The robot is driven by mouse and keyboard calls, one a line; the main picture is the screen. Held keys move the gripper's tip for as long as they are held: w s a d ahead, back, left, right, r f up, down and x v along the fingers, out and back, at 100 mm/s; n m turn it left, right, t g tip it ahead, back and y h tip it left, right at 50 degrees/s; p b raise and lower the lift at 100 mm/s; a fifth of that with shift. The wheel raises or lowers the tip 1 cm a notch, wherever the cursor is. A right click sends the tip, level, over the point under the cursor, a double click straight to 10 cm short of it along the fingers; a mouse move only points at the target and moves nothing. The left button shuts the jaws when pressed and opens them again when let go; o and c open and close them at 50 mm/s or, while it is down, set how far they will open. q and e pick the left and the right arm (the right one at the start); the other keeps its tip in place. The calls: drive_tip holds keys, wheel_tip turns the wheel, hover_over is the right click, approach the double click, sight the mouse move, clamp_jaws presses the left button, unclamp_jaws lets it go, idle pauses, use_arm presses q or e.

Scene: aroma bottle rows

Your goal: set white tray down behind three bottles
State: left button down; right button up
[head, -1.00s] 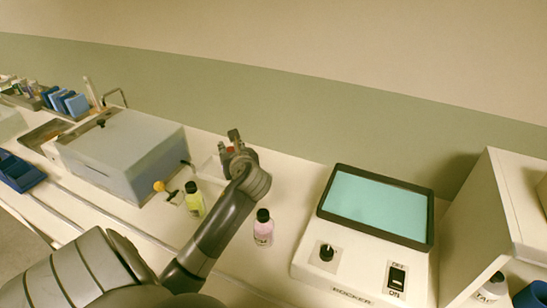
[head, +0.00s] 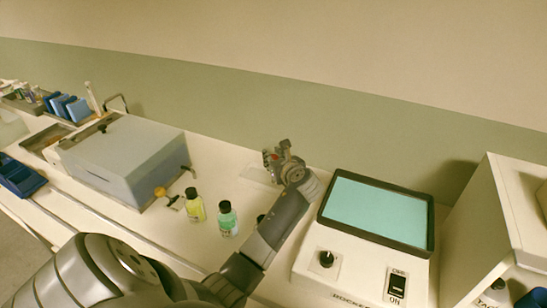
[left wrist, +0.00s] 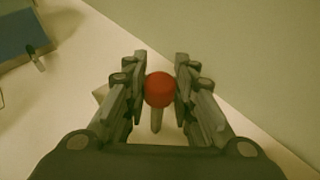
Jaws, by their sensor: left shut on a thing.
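A yellow bottle (head: 195,206) and a green bottle (head: 228,220) with black caps stand upright on the counter. The third bottle (head: 261,218) is mostly hidden behind my left arm; only a bit of its dark cap shows. My left gripper (head: 277,157) is beyond the bottles, near the wall, shut on a red knob (left wrist: 159,88) that sits between its fingers. The pale white tray (head: 258,174) shows faintly just left of the gripper, against the white counter. I cannot tell whether it touches the counter. My right gripper is not in view.
A rocker machine (head: 375,215) with a teal top stands close to the right of my left arm. The green-and-cream wall rises behind.

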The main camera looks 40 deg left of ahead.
use_arm(q)
drive_tip(key=c, duration=1.3)
unclamp_jaws()
drive_tip(key=shift+c, duration=0.2)
drive_tip(key=v, duration=1.2)
drive_tip(key=shift+r, duration=0.15)
